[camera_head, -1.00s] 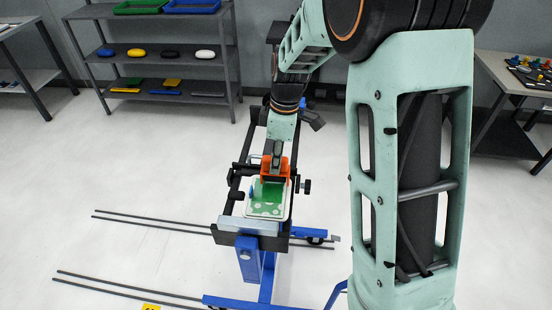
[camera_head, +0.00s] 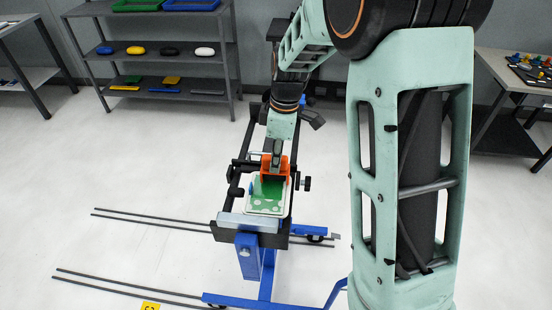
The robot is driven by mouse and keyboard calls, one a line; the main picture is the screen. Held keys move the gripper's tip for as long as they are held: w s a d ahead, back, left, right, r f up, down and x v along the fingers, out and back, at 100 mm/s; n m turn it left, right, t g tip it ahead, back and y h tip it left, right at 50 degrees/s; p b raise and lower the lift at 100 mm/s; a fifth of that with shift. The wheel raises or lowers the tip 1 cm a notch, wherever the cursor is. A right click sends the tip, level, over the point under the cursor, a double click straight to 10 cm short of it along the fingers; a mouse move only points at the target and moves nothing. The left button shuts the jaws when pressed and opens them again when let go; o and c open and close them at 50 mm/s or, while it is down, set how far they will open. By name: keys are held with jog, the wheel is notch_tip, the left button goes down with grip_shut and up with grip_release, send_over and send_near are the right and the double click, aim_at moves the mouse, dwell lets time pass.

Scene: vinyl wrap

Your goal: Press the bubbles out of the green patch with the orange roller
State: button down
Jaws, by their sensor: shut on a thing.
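The green patch (camera_head: 264,196) lies on a pale panel (camera_head: 256,211) clamped on the black and blue stand. Pale round spots, which look like bubbles, show on its near part. The orange roller (camera_head: 288,169) is at the far end of the patch, over or touching it; I cannot tell which. My gripper (camera_head: 276,158) points down and is shut on the roller. The roller hides the far part of the patch.
The stand has black rails (camera_head: 230,194), a dark knob (camera_head: 304,184) on the right and a grey bar (camera_head: 249,220) at the near end. Its blue base (camera_head: 268,283) stands on the floor. Shelves (camera_head: 155,71) stand back left and a table (camera_head: 515,75) right.

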jog(key=shift+f, duration=0.35)
jog(key=shift+s, duration=0.15)
jog(key=shift+s+a+r+b, duration=0.15)
jog(key=shift+s+b, duration=0.3)
jog(key=shift+s, duration=0.5)
jog(key=shift+s+a, duration=0.1)
jog(key=shift+s+a+b, duration=0.15)
jog(key=shift+s+b, duration=0.15)
jog(key=shift+s, duration=0.7)
jog(key=shift+s, duration=0.1)
jog(key=shift+s+a, duration=0.2)
jog(key=shift+s, duration=0.8)
jog(key=shift+s+a+b, duration=0.2)
jog(key=shift+s+b, duration=0.2)
jog(key=shift+s, duration=0.7)
